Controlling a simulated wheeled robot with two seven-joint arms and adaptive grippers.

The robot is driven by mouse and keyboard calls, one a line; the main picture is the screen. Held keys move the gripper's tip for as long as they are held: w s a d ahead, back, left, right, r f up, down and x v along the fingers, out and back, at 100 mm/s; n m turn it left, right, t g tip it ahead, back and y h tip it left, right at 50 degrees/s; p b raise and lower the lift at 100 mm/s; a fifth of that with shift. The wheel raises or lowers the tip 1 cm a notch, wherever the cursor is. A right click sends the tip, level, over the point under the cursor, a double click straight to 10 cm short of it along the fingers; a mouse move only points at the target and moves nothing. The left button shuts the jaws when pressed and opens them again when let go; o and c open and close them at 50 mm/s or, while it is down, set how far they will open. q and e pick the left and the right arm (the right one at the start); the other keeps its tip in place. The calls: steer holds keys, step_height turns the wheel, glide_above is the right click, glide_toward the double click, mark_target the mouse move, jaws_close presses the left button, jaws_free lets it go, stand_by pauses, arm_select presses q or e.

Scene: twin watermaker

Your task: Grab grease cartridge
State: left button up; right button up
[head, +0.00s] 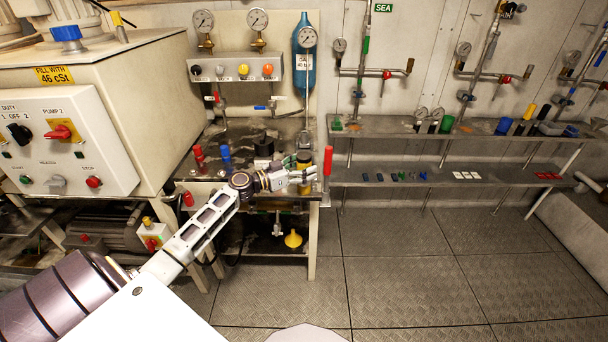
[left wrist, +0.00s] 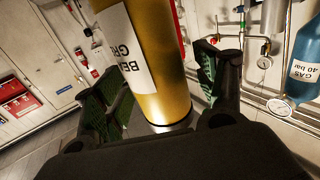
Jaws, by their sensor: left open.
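The grease cartridge is a gold cylinder (left wrist: 165,75) with a white label in the left wrist view. It stands between the two green-padded fingers of my left gripper (left wrist: 158,92), with visible gaps on both sides. In the head view my left gripper (head: 302,178) is open at the right front part of the metal bench. My right gripper is not in view.
Red-handled (head: 199,155) and blue-handled (head: 225,154) tools stand left on the bench. A tall red handle (head: 327,161) rises close right of the gripper. A blue gas bottle (head: 305,75) is behind. Wall shelves (head: 445,177) hold small items. The floor at right is clear.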

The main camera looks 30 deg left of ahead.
mark_target(304, 155)
arm_select(q)
steer(key=shift+c, duration=0.5)
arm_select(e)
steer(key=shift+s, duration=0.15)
arm_select(q)
steer(key=c, duration=1.3)
steer(key=shift+r, duration=0.25)
steer(key=shift+c, duration=0.2)
steer(key=shift+r, duration=0.55)
step_height(304, 155, up, 7)
steer(key=shift+r+p, duration=0.2)
steer(key=shift+p, duration=0.1)
steer(key=shift+r, duration=0.6)
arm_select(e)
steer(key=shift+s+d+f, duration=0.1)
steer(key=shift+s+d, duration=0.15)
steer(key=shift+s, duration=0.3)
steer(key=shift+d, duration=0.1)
